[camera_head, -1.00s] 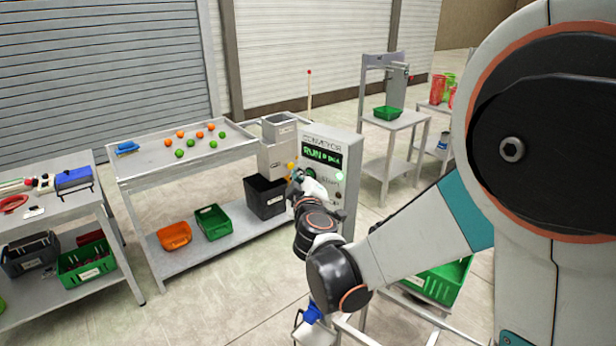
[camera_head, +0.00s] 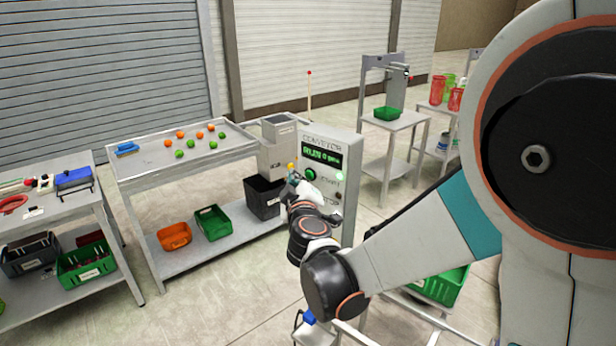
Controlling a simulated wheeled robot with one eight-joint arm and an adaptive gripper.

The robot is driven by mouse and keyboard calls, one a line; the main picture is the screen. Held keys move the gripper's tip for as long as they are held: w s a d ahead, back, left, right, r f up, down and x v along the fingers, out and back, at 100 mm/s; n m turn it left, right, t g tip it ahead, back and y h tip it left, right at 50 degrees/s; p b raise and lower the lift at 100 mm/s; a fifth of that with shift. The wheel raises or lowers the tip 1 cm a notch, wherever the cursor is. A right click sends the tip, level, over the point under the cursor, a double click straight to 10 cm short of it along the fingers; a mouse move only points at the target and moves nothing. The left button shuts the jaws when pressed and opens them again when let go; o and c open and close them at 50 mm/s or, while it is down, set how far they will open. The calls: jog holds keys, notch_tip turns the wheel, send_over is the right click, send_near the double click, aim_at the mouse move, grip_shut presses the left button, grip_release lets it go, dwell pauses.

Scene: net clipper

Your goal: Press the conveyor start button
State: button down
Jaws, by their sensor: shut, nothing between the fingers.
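The conveyor control box (camera_head: 345,144) is a grey upright cabinet in the middle of the head view. It has a lit green display (camera_head: 323,157) that appears to read "RUN". The round green start button (camera_head: 310,174) sits below the display, beside its label. My gripper (camera_head: 293,179) is shut and empty, just left of and below the button in the picture. A gap shows between them in this view, but the depth is hard to judge. My wrist hides the lower left of the panel.
A sorting table (camera_head: 158,158) with orange and green balls stands left of the box. A black bin (camera_head: 262,197) is on its lower shelf.

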jog(key=s+a, duration=0.1)
jog(key=s, duration=0.1)
jog(key=s+a, duration=0.1)
jog(key=a, duration=0.1)
jog(key=shift+s+a, duration=0.2)
jog(key=shift+s, duration=0.15)
dwell(0.5)
